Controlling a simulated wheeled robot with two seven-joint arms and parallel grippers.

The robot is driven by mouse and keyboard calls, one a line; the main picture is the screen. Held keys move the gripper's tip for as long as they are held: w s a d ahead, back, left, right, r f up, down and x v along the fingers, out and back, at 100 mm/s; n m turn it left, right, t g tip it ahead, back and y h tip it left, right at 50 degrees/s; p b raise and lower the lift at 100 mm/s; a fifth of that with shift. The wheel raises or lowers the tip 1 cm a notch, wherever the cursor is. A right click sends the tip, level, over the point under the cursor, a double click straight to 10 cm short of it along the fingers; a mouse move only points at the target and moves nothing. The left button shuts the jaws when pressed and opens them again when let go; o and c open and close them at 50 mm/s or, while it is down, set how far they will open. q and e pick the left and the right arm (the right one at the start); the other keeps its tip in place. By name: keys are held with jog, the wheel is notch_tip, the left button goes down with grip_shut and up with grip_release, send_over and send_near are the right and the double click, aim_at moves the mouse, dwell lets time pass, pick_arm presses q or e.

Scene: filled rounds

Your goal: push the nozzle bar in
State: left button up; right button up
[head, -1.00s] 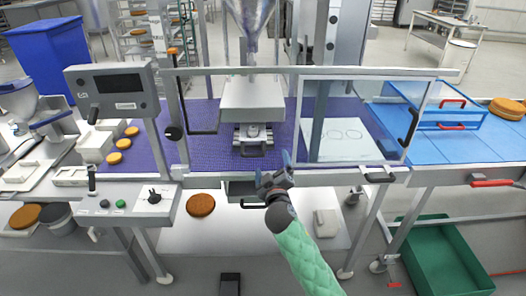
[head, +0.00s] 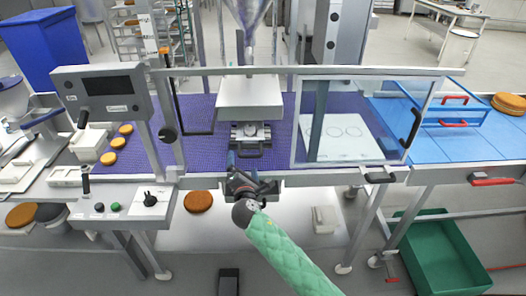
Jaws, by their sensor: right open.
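The nozzle bar (head: 250,133) is a metal piece with a dark handle (head: 249,153) at its front. It sits under the grey filler head (head: 249,98) above the purple belt. My right gripper (head: 250,170) is open, its dark fingers just below and in front of the handle. I cannot tell whether they touch it. The green-sleeved right arm comes up from the bottom. My left gripper is not in view.
A clear guard panel (head: 345,123) stands right of the filler head. A control box (head: 124,207) and screen (head: 105,93) are at left. Orange rounds (head: 117,142) lie on the belt's left. A blue table (head: 480,135) and green crate (head: 440,255) are at right.

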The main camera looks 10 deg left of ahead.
aim_at(250, 157)
jog(key=n, duration=0.3)
jog(key=w+d+n+h, duration=0.1)
jog(key=n, duration=0.2)
jog(key=w+f+n, duration=0.1)
jog(key=n, duration=0.2)
jog(key=shift+d, duration=0.4)
jog(key=p+x, duration=0.2)
jog(key=x, duration=0.3)
jog(key=shift+w, duration=0.25)
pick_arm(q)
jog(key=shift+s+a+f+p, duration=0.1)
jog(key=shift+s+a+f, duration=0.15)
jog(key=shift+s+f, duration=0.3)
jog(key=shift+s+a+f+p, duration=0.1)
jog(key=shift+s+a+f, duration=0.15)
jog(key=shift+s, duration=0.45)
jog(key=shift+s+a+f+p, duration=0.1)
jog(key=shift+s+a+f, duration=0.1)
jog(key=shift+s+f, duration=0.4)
pick_arm(e)
jog(key=shift+w+a, duration=0.2)
jog(key=shift+w, duration=0.5)
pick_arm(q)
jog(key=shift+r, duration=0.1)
